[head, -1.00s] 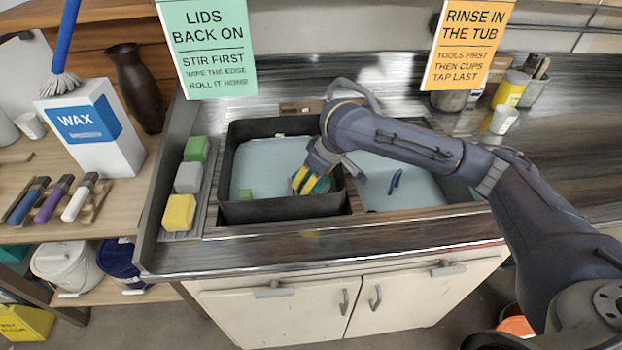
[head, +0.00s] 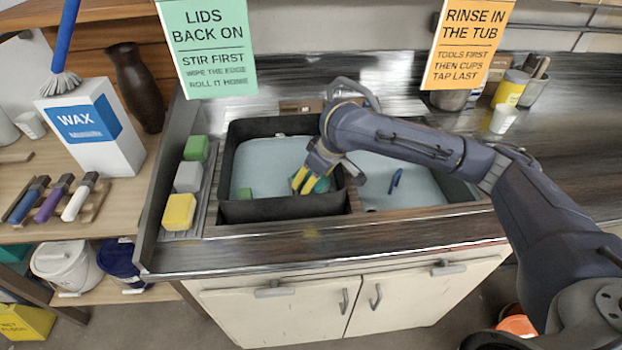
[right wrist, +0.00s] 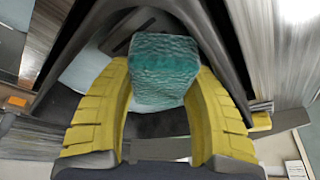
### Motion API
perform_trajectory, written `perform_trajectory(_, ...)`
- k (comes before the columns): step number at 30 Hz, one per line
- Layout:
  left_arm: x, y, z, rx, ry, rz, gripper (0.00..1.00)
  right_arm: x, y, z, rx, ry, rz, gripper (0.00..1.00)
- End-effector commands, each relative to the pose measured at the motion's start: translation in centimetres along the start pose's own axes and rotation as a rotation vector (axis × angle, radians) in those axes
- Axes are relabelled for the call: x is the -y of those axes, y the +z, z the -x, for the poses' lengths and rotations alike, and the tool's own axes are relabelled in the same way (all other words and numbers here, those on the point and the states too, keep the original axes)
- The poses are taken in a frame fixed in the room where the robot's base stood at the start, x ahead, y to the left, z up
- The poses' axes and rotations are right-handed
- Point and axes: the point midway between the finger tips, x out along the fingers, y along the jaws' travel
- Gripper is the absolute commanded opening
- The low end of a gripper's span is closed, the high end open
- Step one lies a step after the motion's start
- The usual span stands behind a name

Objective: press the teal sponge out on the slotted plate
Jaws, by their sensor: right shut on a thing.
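The teal sponge (head: 322,185) is in my right gripper (head: 308,180), inside the right part of the black tub (head: 285,209) in the sink. In the right wrist view the teal sponge (right wrist: 163,66) sits between the yellow fingers of my right gripper (right wrist: 160,85), which are shut on its sides. Its lower part in the head view is partly hidden by the fingers. I cannot clearly make out the slotted plate; dark slot-like marks (right wrist: 128,33) show beyond the sponge in the wrist view. My left gripper is not in view.
Green (head: 196,147), grey (head: 188,177) and yellow (head: 179,212) sponges lie on a ribbed strip (head: 202,216) left of the tub. A second basin (head: 420,192) with a blue item is on the right.

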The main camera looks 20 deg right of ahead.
Motion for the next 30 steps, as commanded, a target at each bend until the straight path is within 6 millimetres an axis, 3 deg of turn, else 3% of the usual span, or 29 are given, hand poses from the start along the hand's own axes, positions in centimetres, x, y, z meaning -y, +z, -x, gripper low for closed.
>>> perform_trajectory(11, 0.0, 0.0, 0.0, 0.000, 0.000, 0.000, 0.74, 0.0, 0.1, 0.0, 0.004, 0.000, 0.000, 0.30)
perform_trajectory(30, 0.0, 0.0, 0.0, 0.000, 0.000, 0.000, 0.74, -0.1, -1.7, 4.0, 0.000, 0.002, 0.001, 0.30)
